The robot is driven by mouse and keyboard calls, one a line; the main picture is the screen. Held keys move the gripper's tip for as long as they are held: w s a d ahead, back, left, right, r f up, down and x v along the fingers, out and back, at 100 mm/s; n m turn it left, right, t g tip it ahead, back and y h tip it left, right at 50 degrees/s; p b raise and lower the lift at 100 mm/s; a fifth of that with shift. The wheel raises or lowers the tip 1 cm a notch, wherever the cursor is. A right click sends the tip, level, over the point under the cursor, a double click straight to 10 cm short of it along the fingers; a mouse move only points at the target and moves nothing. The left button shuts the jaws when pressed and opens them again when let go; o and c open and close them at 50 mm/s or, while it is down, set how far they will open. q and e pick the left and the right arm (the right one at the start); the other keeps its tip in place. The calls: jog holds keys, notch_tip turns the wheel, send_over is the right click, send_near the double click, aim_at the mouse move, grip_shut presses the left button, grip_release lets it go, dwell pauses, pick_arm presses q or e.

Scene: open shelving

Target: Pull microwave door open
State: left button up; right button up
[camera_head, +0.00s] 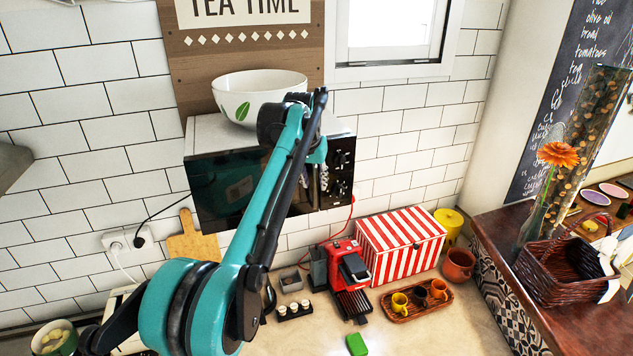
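The microwave (215,192) hangs or stands high against the tiled wall, with a dark glossy front, a pale top and a panel of knobs (343,165) at its right end. Its door looks closed. My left arm crosses in front of the door and hides much of its middle and right part. My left gripper (323,177) is at the right part of the front, beside the knob panel. It is small and mostly hidden behind my arm, so I cannot tell its opening or whether it touches the door. My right gripper is out of view.
A white bowl with green leaves (262,95) stands on top of the microwave. Below are a red coffee machine (346,275), a red-striped box (400,245), a cup tray (417,305) and a cutting board (192,243). A wicker basket (560,275) is at the right.

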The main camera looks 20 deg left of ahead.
pick_arm(q)
jog(key=shift+w+d+f, duration=0.1)
jog(key=shift+w+f, duration=0.2)
jog(key=shift+f, duration=0.2)
jog(key=shift+w+f, duration=0.1)
jog(key=shift+f, duration=0.25)
grip_shut()
jog(key=shift+s, duration=0.2)
